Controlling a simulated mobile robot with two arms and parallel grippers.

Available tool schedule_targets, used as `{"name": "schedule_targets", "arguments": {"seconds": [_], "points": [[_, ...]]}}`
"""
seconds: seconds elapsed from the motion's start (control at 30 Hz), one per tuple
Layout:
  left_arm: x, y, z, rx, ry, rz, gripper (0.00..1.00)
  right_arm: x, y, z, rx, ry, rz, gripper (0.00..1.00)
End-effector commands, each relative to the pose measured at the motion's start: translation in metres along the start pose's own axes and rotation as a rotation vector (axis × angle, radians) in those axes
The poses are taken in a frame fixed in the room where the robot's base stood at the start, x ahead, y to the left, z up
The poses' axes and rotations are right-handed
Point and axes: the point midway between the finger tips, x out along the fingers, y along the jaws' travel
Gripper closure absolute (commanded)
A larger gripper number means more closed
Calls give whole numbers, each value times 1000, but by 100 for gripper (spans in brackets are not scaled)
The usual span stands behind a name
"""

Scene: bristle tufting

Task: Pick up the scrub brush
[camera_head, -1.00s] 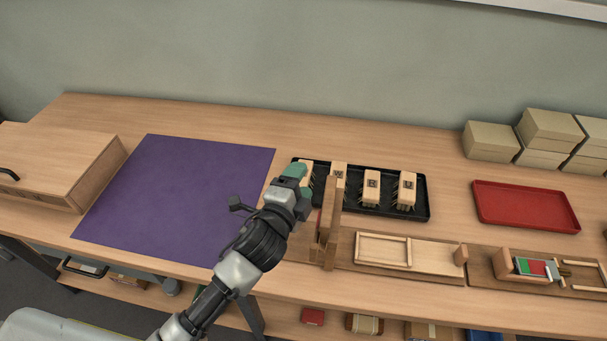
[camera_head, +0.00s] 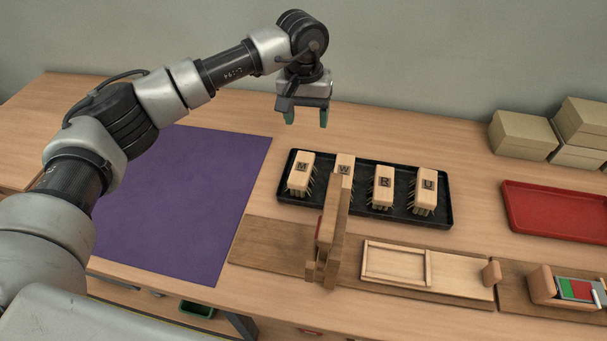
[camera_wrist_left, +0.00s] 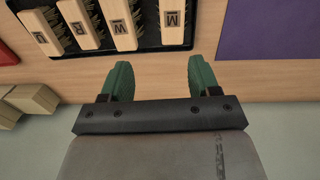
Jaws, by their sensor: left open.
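Several wooden scrub brushes stand bristles down in a black tray (camera_head: 290,197), lettered M (camera_head: 301,170), W (camera_head: 344,164), R (camera_head: 383,186) and U (camera_head: 425,188) from left to right. The W brush is partly hidden behind a wooden upright. My left gripper (camera_head: 306,118) hangs above the table behind the tray, fingers pointing down, open and empty. In the left wrist view its green fingertips (camera_wrist_left: 160,78) are spread, with the M brush (camera_wrist_left: 173,18) nearest, beyond the fingers. My right gripper is not in view.
A wooden upright stand (camera_head: 329,235) rises in front of the tray. A purple mat (camera_head: 185,200) lies left and a red tray (camera_head: 555,212) right. A wooden fixture (camera_head: 395,263) is in front; boxes (camera_head: 523,136) stand back right. The table behind the tray is clear.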

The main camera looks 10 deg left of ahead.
Motion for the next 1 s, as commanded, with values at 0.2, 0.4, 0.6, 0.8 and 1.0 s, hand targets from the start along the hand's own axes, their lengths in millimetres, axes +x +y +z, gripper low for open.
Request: {"name": "schedule_targets", "arguments": {"seconds": [0.2,0.4,0.6,0.8,1.0], "points": [[56,-16,-3,21,2,-65,38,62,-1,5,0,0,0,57],[78,-17,-3,22,2,-65,38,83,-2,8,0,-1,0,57],[91,-18,-2,21,-3,-64,38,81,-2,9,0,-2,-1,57],[123,-19,-2,21,-4,-63,38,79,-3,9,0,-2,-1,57],[143,-21,-2,21,-3,-63,38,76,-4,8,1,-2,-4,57]]}}
